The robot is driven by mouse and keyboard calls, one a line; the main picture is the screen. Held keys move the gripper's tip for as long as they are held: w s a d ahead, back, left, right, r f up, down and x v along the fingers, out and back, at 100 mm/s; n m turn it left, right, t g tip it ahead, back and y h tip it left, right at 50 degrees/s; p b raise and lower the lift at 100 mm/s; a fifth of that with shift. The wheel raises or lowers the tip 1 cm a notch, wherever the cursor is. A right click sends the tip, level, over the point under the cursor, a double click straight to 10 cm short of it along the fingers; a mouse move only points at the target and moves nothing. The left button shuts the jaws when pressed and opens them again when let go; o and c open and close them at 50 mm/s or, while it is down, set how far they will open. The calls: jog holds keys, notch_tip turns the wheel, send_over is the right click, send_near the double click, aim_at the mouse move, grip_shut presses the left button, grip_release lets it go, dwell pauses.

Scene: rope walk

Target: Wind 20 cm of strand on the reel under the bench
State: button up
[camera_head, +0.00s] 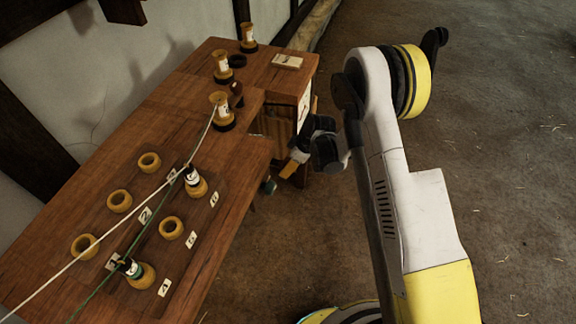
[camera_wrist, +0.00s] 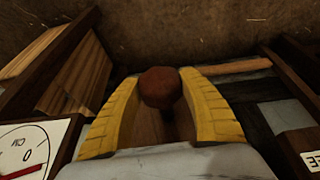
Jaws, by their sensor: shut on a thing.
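My gripper (camera_head: 291,168) is beside the right side of the bench (camera_head: 235,158), low and near its open lower part. In the wrist view its yellow fingers (camera_wrist: 160,100) are shut on a round brown knob (camera_wrist: 160,86), apparently a crank handle. Pale wooden slats (camera_wrist: 75,75), probably the reel, stand to the left; they also show under the bench top (camera_head: 276,128). A white dial (camera_wrist: 35,150) marked CM, with a 0 and a red needle, is partly cut off. A pale strand (camera_head: 110,232) runs across the bench top to a yellow bobbin (camera_head: 220,105).
A green strand (camera_head: 115,268) crosses the bench to the left. Several yellow rings (camera_head: 119,200), bobbins (camera_head: 195,183) and number cards (camera_head: 164,287) lie on top. A partly cropped label (camera_wrist: 312,160) is at lower right in the wrist view. Open floor (camera_head: 480,190) lies right.

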jog(key=g, duration=0.2)
jog(key=g+y, duration=0.1)
jog(key=g, duration=0.1)
jog(key=shift+m+y, duration=0.3)
jog(key=shift+m, duration=0.1)
jog(key=shift+m+g+y, duration=0.4)
jog(key=shift+g+y, duration=0.3)
jog(key=shift+g, duration=1)
jog(key=o, duration=1.2)
notch_tip(320, 180, up, 10)
jog(key=shift+r, duration=0.1)
